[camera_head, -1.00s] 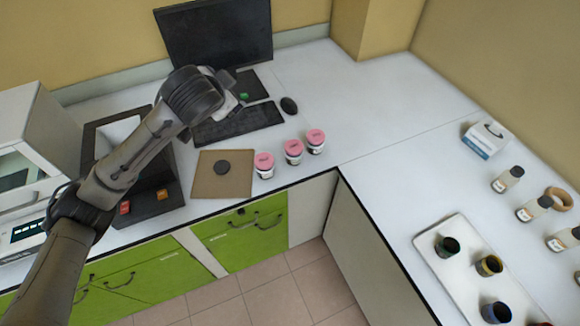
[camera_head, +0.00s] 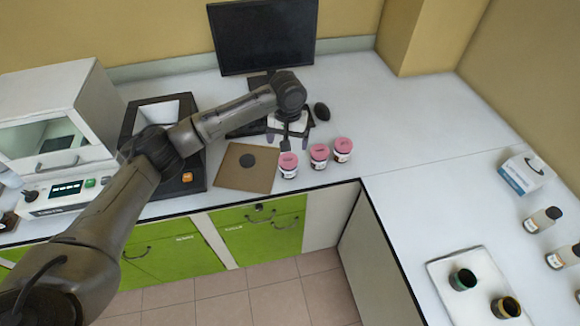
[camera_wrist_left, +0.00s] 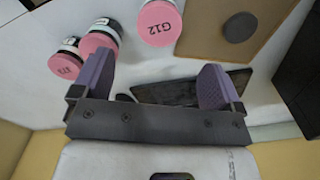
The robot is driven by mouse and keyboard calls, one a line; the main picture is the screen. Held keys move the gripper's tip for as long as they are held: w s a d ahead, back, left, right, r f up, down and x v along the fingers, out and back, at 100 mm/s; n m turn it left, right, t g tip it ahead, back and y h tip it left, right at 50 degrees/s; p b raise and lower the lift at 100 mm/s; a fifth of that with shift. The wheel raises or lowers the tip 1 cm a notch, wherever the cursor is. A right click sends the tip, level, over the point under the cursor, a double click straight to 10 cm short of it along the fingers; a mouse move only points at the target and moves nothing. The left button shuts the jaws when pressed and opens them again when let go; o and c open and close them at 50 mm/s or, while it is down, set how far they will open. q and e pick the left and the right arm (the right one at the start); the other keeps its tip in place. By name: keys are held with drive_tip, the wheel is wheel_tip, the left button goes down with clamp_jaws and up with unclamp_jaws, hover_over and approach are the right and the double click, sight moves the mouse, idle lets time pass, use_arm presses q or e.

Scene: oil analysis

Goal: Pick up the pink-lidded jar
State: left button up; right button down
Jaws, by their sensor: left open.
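Three pink-lidded jars stand upright in a row on the white counter: a left one (camera_head: 288,166), a middle one (camera_head: 319,156) and a right one (camera_head: 342,150). My left gripper (camera_head: 294,141) is open and empty, just behind and above the left jar. In the left wrist view the open fingers (camera_wrist_left: 155,84) show with nothing between them. There the jar marked G12 (camera_wrist_left: 160,22) lies beyond the fingertips, and the other two jars (camera_wrist_left: 66,64) (camera_wrist_left: 104,30) are to the left, one close to a finger. My right gripper is not in view.
A brown mat (camera_head: 235,178) with a dark disc (camera_head: 247,160) lies left of the jars. A monitor (camera_head: 263,35), a keyboard partly hidden by my arm, and a mouse (camera_head: 321,111) are behind. A white tray (camera_head: 440,268) with dark cups is at right.

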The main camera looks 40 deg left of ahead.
sight(288, 161)
use_arm(q)
wheel_tip(288, 161, down, 6)
drive_tip(key=shift+r+b, duration=0.15)
drive_tip(key=shift+b, duration=0.3)
drive_tip(key=shift+f, duration=0.6)
drive_tip(key=f, duration=0.2)
drive_tip(key=f+b, duration=0.1)
drive_tip(key=f, duration=0.1)
drive_tip(key=shift+s+d, duration=0.15)
drive_tip(key=shift+s, duration=0.05)
drive_tip(key=shift+f, duration=0.55)
drive_tip(key=c, duration=0.9)
drive_tip(key=shift+c, duration=0.9)
